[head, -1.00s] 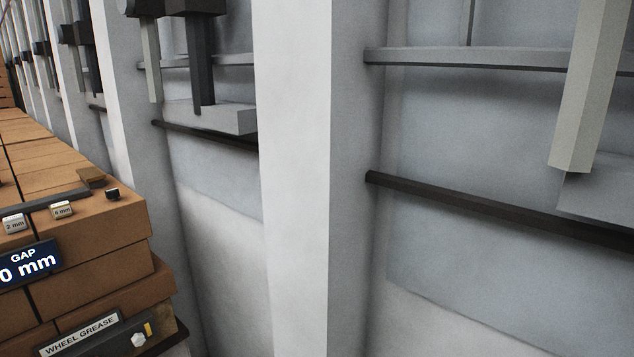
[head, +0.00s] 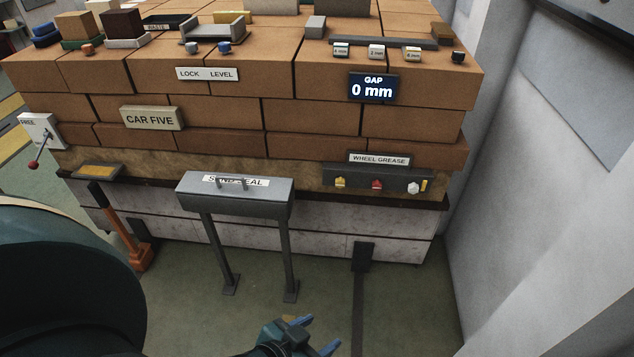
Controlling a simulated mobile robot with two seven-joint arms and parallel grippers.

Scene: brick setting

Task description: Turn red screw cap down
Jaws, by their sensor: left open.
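The small red screw cap (head: 376,185) sits in the middle of a dark panel (head: 356,178) low on the front of the brick stack. The "WHEEL GREASE" label (head: 380,159) is just above. My left gripper (head: 319,334) is at the bottom edge of the view with its blue fingers apart. It is empty, far below and nearer than the red cap. My right gripper is out of view.
A grey "SAND SEAL" box (head: 236,190) stands on two legs left of the panel. A "GAP 0 mm" display (head: 373,88) is above it. An orange-handled tool (head: 136,252) leans at the left. A grey wall (head: 540,200) bounds the right. Bare floor lies in front.

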